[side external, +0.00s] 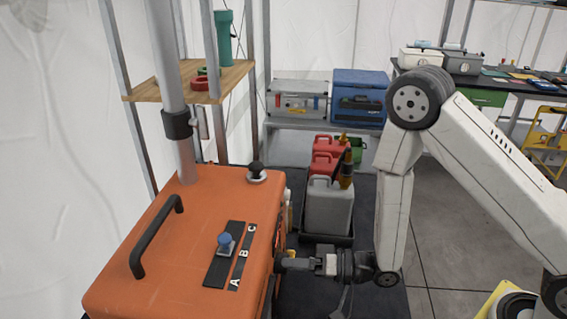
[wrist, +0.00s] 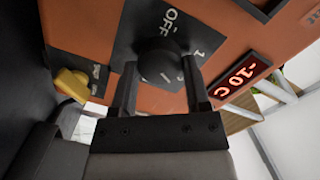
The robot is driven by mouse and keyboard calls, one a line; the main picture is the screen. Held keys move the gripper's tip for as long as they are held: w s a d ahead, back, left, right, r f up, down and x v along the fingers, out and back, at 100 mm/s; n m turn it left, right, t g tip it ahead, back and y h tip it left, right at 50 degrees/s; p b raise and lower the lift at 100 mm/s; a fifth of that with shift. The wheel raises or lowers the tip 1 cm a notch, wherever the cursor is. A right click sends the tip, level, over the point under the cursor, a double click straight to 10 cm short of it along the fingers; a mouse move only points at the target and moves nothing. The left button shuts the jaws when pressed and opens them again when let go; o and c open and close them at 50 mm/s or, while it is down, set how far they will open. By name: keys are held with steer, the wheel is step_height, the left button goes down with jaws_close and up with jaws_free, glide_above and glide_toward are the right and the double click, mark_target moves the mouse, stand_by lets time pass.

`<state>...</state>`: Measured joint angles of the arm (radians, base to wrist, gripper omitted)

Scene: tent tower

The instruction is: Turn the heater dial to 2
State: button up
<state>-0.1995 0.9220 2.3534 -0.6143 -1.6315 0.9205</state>
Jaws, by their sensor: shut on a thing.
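The heater is a worn orange box (side external: 190,225), and its orange panel (wrist: 95,30) fills much of the wrist view. The heater dial (wrist: 160,58) is a round black knob on a dark plate (wrist: 190,22) marked OFF and 1. No 2 is readable, and I cannot tell which mark the dial points to. My gripper (wrist: 160,84) is shut on the dial, one finger on each side. In the side view my gripper (side external: 288,264) reaches the heater's right face; the dial is hidden there.
A red display (wrist: 241,77) reads -10 C beside the dial. A yellow knob (wrist: 73,84) sits left of it. The heater's top has a black handle (side external: 155,236) and a blue-knobbed A-B-C slider (side external: 225,240). Grey and red jerrycans (side external: 326,205) stand behind my gripper.

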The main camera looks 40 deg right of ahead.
steer(key=o, duration=1.3)
steer(key=shift+s, duration=0.1)
steer(key=shift+v, duration=3.85)
